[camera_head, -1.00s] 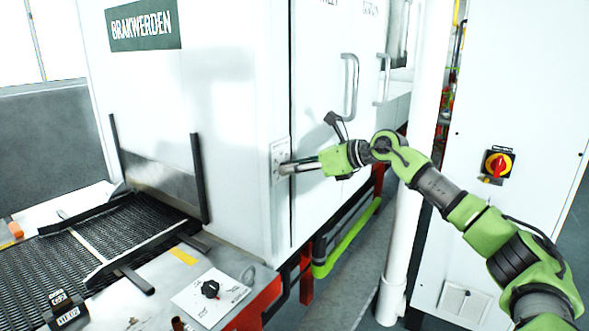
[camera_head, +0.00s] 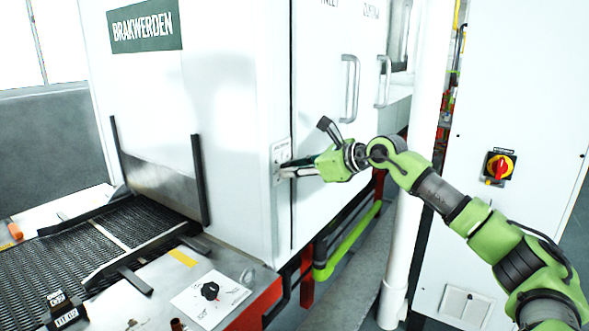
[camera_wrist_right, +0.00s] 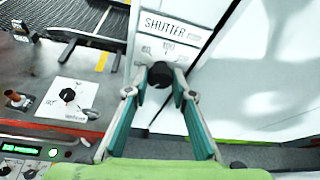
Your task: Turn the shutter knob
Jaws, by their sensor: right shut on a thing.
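The shutter knob (camera_wrist_right: 160,75) is a black knob on a white plate marked SHUTTER (camera_wrist_right: 172,28), seen in the right wrist view. In the head view the plate (camera_head: 281,152) is on the side of the white machine, and the knob is hidden behind my fingertips. My right gripper (camera_head: 288,170) reaches the plate from the right. In the right wrist view its two fingers (camera_wrist_right: 160,91) stand on either side of the knob, shut on it. My left gripper is in neither view.
A second black knob (camera_head: 210,290) sits on a panel at the front left, beside the mesh belt (camera_head: 120,222). Door handles (camera_head: 350,88) stick out from the machine to the right. A white pipe (camera_head: 402,240) and a cabinet with a red switch (camera_head: 501,167) stand further right.

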